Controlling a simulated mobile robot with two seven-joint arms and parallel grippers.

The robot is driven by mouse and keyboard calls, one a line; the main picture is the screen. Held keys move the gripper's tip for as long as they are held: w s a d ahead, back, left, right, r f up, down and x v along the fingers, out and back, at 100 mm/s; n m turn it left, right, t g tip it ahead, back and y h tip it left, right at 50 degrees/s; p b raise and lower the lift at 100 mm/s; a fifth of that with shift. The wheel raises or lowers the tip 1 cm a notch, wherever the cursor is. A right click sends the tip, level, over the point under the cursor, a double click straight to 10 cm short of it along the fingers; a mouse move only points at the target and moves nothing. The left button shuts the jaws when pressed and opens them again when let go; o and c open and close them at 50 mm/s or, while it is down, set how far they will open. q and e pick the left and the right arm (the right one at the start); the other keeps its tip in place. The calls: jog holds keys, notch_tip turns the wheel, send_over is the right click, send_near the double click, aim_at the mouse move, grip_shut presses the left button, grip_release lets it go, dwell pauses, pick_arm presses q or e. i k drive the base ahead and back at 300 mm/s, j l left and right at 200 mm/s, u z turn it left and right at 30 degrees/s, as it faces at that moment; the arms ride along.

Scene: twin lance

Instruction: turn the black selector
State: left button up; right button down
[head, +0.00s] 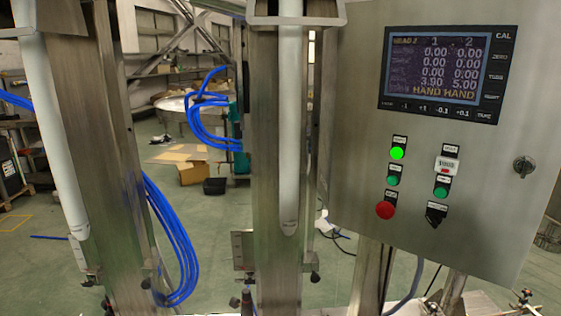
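The black selector (436,214) is a small dark knob at the lower right of the button group on the steel control cabinet (345,150). It has a black label above it, too small to read. Its handle looks tilted, but its exact setting is hard to tell. A green button (441,191) is just above it and a red button (385,210) is to its left. Neither of my grippers is in the head view, and nothing covers the selector.
The cabinet has a lit display (434,68) and a dark round lock (523,166). Two steel columns with white lances, the left lance (55,130) and the middle lance (289,130), stand left of it. Blue hoses (172,240) hang between them. The space before the panel looks clear.

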aim_at(434, 219)
jog(key=l+z, duration=0.85)
jog(key=l, duration=0.2)
